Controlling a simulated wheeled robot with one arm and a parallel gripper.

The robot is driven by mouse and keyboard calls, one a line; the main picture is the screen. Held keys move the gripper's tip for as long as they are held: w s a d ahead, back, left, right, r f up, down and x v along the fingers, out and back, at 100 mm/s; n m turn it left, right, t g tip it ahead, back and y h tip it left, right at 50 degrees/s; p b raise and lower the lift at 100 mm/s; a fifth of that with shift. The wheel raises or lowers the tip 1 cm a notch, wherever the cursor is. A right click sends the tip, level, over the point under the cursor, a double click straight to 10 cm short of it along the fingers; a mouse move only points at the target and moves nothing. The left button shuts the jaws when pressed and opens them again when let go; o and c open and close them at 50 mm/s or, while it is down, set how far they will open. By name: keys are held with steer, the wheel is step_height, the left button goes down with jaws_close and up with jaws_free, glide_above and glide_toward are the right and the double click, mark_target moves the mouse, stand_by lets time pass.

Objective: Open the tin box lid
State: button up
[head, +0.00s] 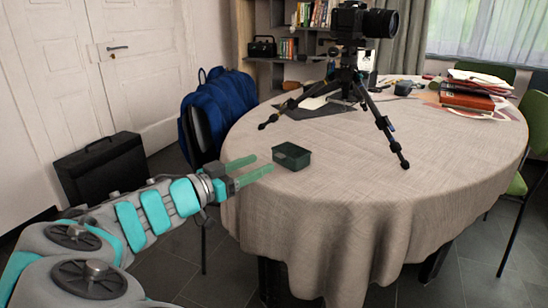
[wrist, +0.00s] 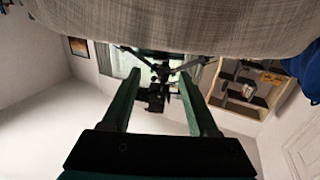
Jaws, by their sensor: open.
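The tin box (head: 292,156) is small and dark green. It stands upright on the near left part of the cloth-covered table (head: 350,190), close to the edge. Its lid looks shut, though the box is small in the view. My gripper (head: 264,163) is open and empty, with its two green fingers pointing at the box from the left, a short way apart from it. In the wrist view, which is upside down, the gripper (wrist: 158,78) shows two spread fingers with nothing held between them. I cannot clearly make out the box there.
A camera on a black tripod (head: 352,85) stands on the table behind the box, one leg reaching to its right. Red books (head: 468,96) and papers lie at the far right. A blue backpack (head: 218,105) is behind the table's left edge. A black case (head: 102,168) stands by the door.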

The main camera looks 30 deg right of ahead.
mark_target(282, 154)
steer(key=shift+p+x, duration=0.4)
steer(key=shift+x, duration=2.3)
steer(key=shift+c, duration=0.4)
jaws_close()
